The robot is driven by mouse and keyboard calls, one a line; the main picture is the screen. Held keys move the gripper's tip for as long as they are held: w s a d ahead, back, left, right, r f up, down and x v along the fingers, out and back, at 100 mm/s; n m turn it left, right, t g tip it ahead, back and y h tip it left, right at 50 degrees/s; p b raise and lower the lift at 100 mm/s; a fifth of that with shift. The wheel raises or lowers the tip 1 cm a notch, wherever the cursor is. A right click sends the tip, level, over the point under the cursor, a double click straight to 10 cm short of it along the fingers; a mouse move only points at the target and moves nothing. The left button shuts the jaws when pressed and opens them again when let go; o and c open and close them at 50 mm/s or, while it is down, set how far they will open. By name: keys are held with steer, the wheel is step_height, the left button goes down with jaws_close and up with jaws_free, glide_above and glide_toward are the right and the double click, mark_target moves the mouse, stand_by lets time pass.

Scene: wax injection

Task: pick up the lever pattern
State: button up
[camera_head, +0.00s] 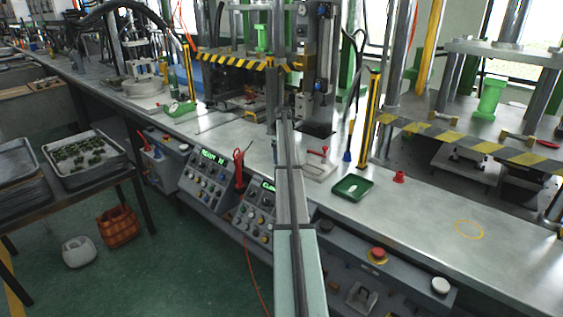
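I cannot tell for sure which thing is the lever pattern. A small red-handled piece (318,153) lies on a flat metal plate (319,171) on the bench, just right of my arm. A green tray (340,190) sits in front of it near the bench edge and looks empty. My arm (299,260) reaches from the bottom middle up to the press. Its far end is near the press's front, left of the plate. The fingers of my gripper cannot be made out there, nor whether they hold anything.
The steel bench (425,207) is mostly clear at the right, with a yellow ring mark (469,221). Striped press guards (470,144) and posts stand behind. A red knob-shaped piece (398,177) stands near the tray. At left, a side tray (105,172) holds several dark green pieces.

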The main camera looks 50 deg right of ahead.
steer(key=c, duration=1.1)
steer(key=shift+r, duration=0.15)
